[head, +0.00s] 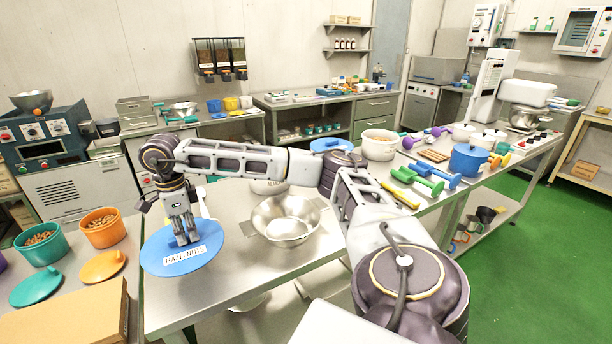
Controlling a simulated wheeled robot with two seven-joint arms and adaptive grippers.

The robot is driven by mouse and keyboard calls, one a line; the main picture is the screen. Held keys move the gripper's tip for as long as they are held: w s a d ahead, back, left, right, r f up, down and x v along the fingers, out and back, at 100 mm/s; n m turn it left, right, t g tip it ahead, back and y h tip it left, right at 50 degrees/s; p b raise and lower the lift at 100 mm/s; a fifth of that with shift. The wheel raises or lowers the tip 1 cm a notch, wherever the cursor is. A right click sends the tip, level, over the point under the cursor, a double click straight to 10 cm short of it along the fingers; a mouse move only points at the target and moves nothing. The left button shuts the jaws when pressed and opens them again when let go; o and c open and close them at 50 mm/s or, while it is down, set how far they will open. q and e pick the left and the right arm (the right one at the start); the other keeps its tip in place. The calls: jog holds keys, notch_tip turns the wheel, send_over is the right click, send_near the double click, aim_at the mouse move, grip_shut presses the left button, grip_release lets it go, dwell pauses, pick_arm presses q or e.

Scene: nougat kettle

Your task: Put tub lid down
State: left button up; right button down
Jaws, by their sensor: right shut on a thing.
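A round blue tub lid (160,262) with a white label reading HAZELNUTS is at the left end of the steel table (240,285). My right gripper (187,238) points down and is shut on the lid at its middle. The lid looks about level; its left part reaches past the table's edge in the picture. I cannot tell whether it touches the steel or hangs just above. My left gripper is not in view.
A steel bowl (286,222) stands close right of the lid. At left are a green tub (41,251) and an orange tub (102,234) of nuts, with a green lid (36,287) and an orange lid (103,266). A cardboard box (75,318) is in front.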

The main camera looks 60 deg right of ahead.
aim_at(191, 248)
jog(key=shift+w+a, duration=0.1)
jog(key=shift+w, duration=0.05)
jog(key=shift+f, duration=0.1)
dwell(0.5)
jog(key=shift+f, duration=3.05)
jog(key=shift+f, duration=1.85)
jog(key=shift+f, duration=0.15)
jog(key=c, duration=1.4)
grip_release()
jog(key=shift+o, duration=0.2)
